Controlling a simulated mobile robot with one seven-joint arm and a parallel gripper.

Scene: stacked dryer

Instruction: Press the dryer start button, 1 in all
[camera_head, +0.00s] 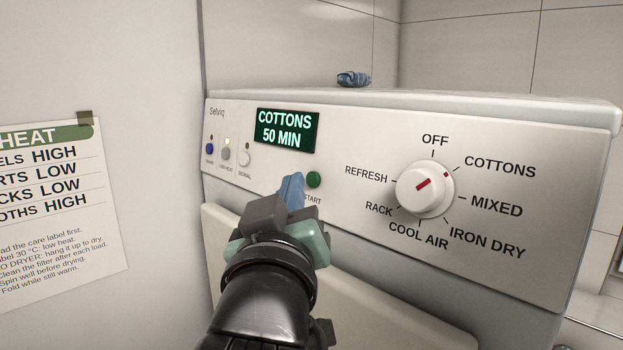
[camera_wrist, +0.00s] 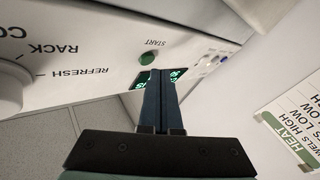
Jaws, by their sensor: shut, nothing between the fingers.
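The dryer's green start button (camera_head: 313,179) is on the control panel, above the START label. It also shows in the wrist view (camera_wrist: 148,57), near the fingertips. The display (camera_head: 284,130) reads "COTTONS 50 MIN". I cannot tell how far the tips are from the panel.
Small blue, grey and white buttons (camera_head: 226,153) sit on the panel's left, some with indicator lights. A blue cloth-like object (camera_head: 353,79) lies on top of the dryer (camera_head: 480,100). A paper notice (camera_head: 60,212) hangs on the left wall.

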